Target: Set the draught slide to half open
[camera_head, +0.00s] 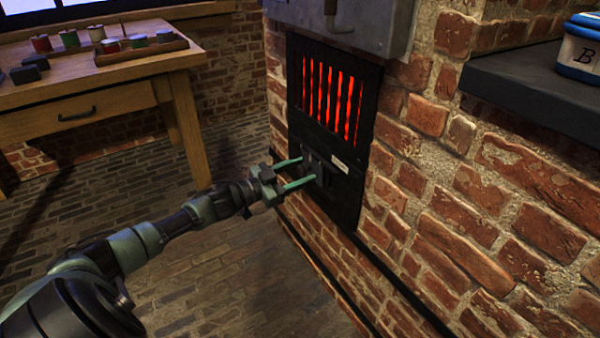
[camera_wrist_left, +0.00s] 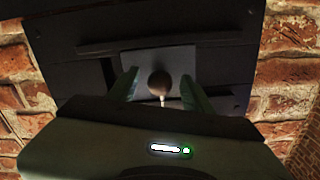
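The draught slide (camera_head: 317,165) is a dark plate low on the black furnace front, below the glowing grate. In the left wrist view the slide plate (camera_wrist_left: 150,60) carries a round dark knob (camera_wrist_left: 160,80). A darker gap (camera_wrist_left: 109,72) shows just left of the plate there. My left gripper (camera_head: 308,169) reaches the slide from the left, its two green fingers apart. In the wrist view the left gripper (camera_wrist_left: 160,92) has the knob between its fingers, with a gap on each side. My right gripper is in neither view.
The red-lit grate (camera_head: 332,95) is above the slide, and a small pale label (camera_head: 340,164) is beside it. Brick wall (camera_head: 450,210) surrounds the furnace front. A wooden table (camera_head: 90,95) with spools stands at left. A dark shelf (camera_head: 530,90) holds a jar (camera_head: 580,48) at right.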

